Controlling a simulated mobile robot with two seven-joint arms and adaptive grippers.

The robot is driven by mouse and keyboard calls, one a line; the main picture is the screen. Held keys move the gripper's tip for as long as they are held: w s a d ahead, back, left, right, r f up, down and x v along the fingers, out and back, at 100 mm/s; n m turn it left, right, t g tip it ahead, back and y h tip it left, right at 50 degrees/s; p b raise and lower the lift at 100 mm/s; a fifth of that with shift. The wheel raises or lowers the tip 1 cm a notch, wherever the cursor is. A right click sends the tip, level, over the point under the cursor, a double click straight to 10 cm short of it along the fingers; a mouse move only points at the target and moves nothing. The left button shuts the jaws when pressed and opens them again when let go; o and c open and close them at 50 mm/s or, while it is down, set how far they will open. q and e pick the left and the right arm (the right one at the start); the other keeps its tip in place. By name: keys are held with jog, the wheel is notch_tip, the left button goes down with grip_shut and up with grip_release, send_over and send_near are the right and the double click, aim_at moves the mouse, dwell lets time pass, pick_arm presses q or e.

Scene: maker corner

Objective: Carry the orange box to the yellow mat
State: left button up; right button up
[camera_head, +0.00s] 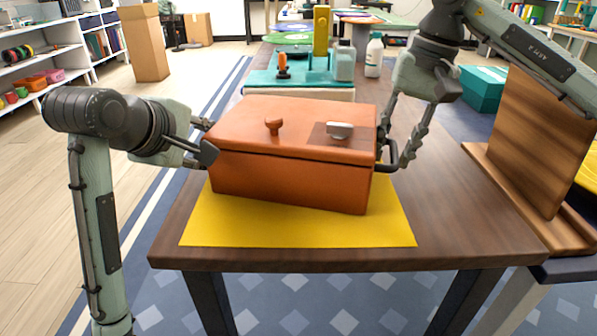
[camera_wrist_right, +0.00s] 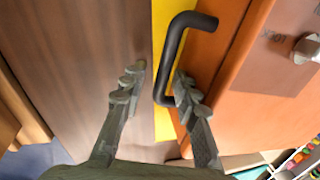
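The orange box (camera_head: 290,185), with a lid, an orange knob and a silvery piece on top, sits over the yellow mat (camera_head: 225,228) and appears to rest on it. The mat shows in front of the box and at both sides. My right gripper (camera_head: 399,152) is at the box's right side by its black handle (camera_head: 384,155). In the right wrist view, my right gripper (camera_wrist_right: 160,82) has its fingers apart, with part of the handle (camera_wrist_right: 172,60) between them. My left gripper (camera_head: 207,139) is at the box's left side with its fingers spread; any handle there is hidden.
The brown table (camera_head: 440,215) is bare right of the mat. Behind the box are a teal tray (camera_head: 265,78), a yellow block (camera_head: 321,30) and a white bottle (camera_head: 374,55). A wooden stand (camera_head: 530,140) is at the right.

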pick_arm(q)
jog(key=o, duration=0.6)
